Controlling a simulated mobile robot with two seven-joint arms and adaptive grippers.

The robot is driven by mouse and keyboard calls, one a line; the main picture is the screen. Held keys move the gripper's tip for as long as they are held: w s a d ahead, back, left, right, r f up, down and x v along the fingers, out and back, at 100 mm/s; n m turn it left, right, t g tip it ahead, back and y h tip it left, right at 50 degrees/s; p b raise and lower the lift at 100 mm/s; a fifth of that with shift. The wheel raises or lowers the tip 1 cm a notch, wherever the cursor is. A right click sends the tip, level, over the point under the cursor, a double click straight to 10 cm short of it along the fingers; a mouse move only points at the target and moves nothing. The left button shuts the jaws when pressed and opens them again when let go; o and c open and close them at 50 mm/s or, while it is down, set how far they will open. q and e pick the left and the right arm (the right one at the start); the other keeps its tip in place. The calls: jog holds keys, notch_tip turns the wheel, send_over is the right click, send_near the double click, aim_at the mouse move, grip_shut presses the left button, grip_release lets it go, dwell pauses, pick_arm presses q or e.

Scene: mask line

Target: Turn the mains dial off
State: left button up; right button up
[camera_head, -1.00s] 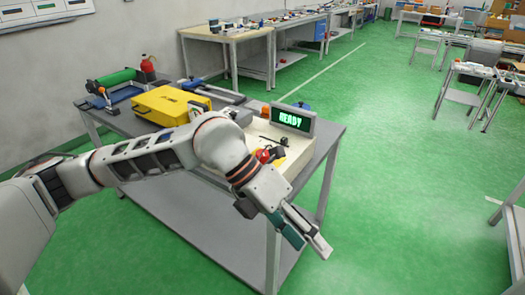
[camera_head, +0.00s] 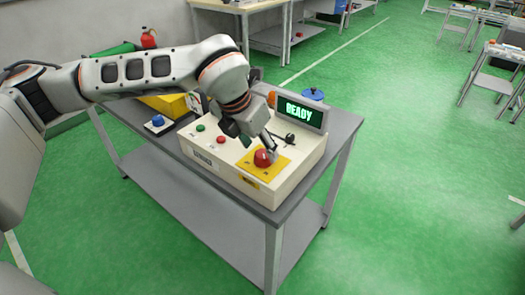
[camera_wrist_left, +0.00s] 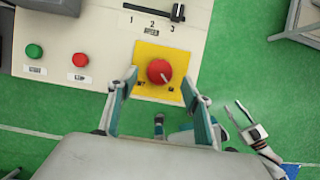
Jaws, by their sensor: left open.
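The mains dial (camera_head: 262,159) is a red knob on a yellow plate (camera_head: 246,163) on top of a cream control box. In the left wrist view the dial (camera_wrist_left: 158,71) shows a pale pointer mark slanting toward the plate's lower right; the small labels are too small to read. My left gripper (camera_head: 270,148) is open above the dial. In the left wrist view its fingertips (camera_wrist_left: 160,79) lie either side of the dial, apart from it. My right gripper (camera_wrist_left: 241,112) shows small at the right of that view, its fingers apart and empty over the floor.
The cream box (camera_head: 222,170) carries a green button (camera_head: 200,128), a red button (camera_head: 220,140), a black slider lever (camera_wrist_left: 177,12) and a READY display (camera_head: 300,112). A blue button (camera_head: 158,120) and a yellow case (camera_head: 160,104) stand left on the grey table.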

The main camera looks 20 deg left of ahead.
aim_at(263, 154)
pick_arm(q)
jog(key=shift+x, duration=1.25)
jog(key=shift+w+f, duration=0.1)
jog(key=shift+f, duration=0.2)
jog(key=shift+w+d+f, duration=0.1)
jog(key=c, duration=1.1)
pick_arm(e)
jog(key=shift+w+d+r+t, duration=0.15)
jog(key=shift+w+r+t, duration=0.2)
jog(key=shift+w, duration=0.35)
